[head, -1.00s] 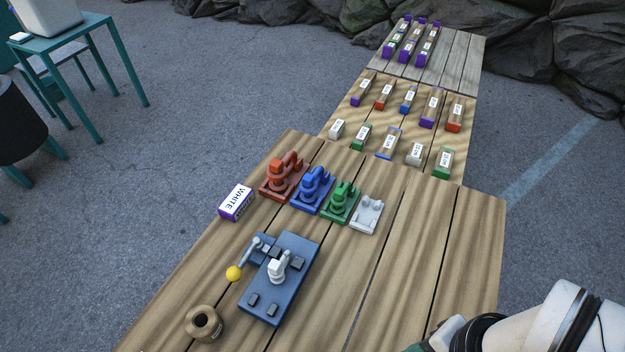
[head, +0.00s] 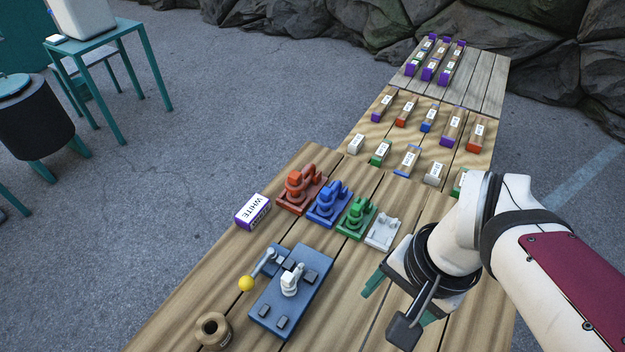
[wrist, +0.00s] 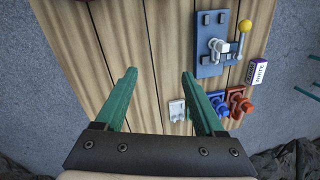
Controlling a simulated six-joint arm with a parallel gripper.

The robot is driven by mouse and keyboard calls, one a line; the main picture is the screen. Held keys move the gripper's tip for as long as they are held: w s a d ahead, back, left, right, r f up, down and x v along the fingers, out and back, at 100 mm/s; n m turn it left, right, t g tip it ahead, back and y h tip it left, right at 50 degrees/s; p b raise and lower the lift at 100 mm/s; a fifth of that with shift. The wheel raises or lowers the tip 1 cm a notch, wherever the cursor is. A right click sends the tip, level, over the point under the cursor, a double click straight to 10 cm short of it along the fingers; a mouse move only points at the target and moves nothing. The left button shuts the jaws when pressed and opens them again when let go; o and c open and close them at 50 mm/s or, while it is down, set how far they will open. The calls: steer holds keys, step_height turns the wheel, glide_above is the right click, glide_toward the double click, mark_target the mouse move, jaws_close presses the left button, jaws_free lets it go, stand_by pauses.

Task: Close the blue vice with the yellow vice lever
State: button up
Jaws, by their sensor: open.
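The blue vice (head: 300,312) lies flat on the wooden table, left of my gripper in the head view. A white piece stands at its middle. Its lever has a grey arm and a yellow ball end (head: 246,284), which sticks out to the left. In the wrist view the vice (wrist: 209,70) is at upper right, with the yellow ball (wrist: 245,26) at its right side. My gripper (head: 390,300) is open and empty above the table, right of the vice. Its green fingers (wrist: 160,82) are spread apart in the wrist view.
Red (head: 299,190), blue (head: 328,206) and green (head: 357,219) fixtures and a white base (head: 383,232) stand in a row behind the vice. A white-labelled box (head: 252,211) and a brown ring (head: 212,331) are nearby. Several labelled blocks lie further back.

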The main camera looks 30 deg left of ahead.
steer(key=w+a+n, duration=0.2)
steer(key=a, duration=0.7)
steer(key=n, duration=0.3)
glide_toward(247, 282)
steer(key=f, duration=0.3)
steer(key=a+f, duration=0.1)
steer(key=f, duration=0.5)
steer(key=shift+s+a+f, duration=0.1)
steer(key=shift+a+f, duration=0.3)
jaws_close()
